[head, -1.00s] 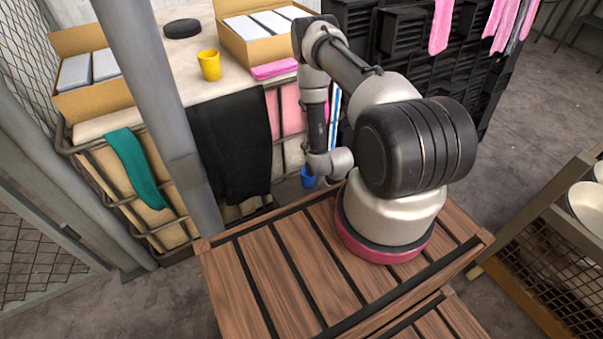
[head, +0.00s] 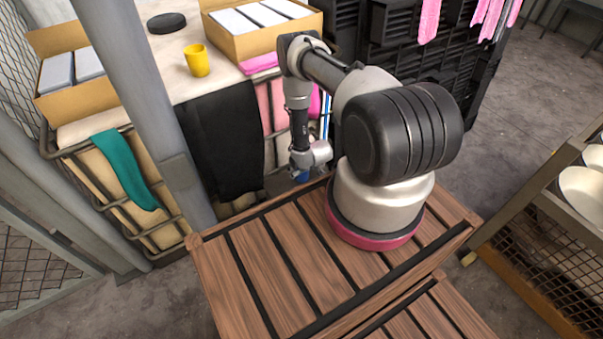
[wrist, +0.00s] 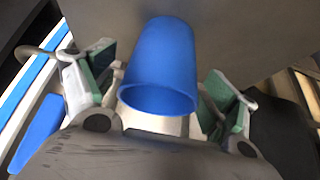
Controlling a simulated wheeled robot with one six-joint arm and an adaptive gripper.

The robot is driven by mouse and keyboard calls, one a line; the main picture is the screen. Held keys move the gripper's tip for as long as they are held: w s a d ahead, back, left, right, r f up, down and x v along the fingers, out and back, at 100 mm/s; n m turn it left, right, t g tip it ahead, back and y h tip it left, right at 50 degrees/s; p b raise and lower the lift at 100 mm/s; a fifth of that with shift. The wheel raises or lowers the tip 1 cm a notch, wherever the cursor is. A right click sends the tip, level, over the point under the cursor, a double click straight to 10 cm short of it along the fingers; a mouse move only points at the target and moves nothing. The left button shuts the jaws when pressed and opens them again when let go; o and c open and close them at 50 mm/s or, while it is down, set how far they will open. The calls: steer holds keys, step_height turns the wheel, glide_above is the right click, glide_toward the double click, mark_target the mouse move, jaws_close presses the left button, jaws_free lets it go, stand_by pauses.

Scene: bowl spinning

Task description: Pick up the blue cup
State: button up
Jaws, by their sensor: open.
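The blue cup (wrist: 160,60) is large in the middle of the wrist view, with its wide rim toward the camera. My gripper (wrist: 163,78) is open, with one green-padded finger on each side of the cup. The cup is between the fingers; narrow gaps seem to show on both sides, and I cannot tell about contact. In the head view only a small patch of the blue cup (head: 302,177) shows under my wrist joint, beyond the wooden platform's far edge. My fingers are hidden there.
The slatted wooden platform (head: 255,265) is under my base. A table draped with black cloth (head: 222,140) holds a yellow cup (head: 196,61) and an open carton (head: 262,45). A grey post (head: 140,100) stands left. Black crates (head: 390,50) are behind my arm.

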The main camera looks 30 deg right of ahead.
steer(key=c, duration=1.2)
steer(key=shift+r, duration=0.1)
